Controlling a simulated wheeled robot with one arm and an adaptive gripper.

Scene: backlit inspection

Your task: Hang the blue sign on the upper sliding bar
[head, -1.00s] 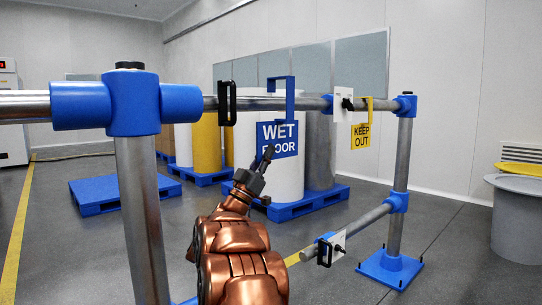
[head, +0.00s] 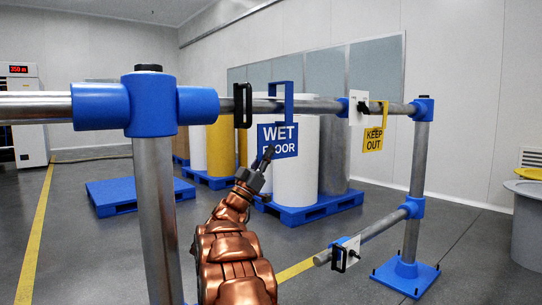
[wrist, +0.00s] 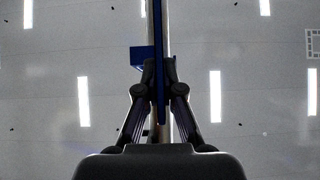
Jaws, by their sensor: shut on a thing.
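The blue "WET FLOOR" sign (head: 284,138) has a squared blue hook rising from its top. My gripper (head: 267,157) is shut on the sign's lower left part, and it also shows closed on the sign's thin edge in the wrist view (wrist: 160,88). The sign is upright. Its hook top stands above the upper sliding bar (head: 318,106), and its long leg crosses in front of the bar. I cannot tell whether the short leg is behind the bar or touching it. The gripper covers part of the word "FLOOR".
A black handle (head: 242,105) is left of the hook, and a white plate (head: 358,108) is to its right. A yellow "KEEP OUT" sign (head: 374,139) hangs farther right. A lower bar (head: 378,228) and a thick blue-jointed post (head: 155,205) flank my arm. Drums stand on blue pallets behind.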

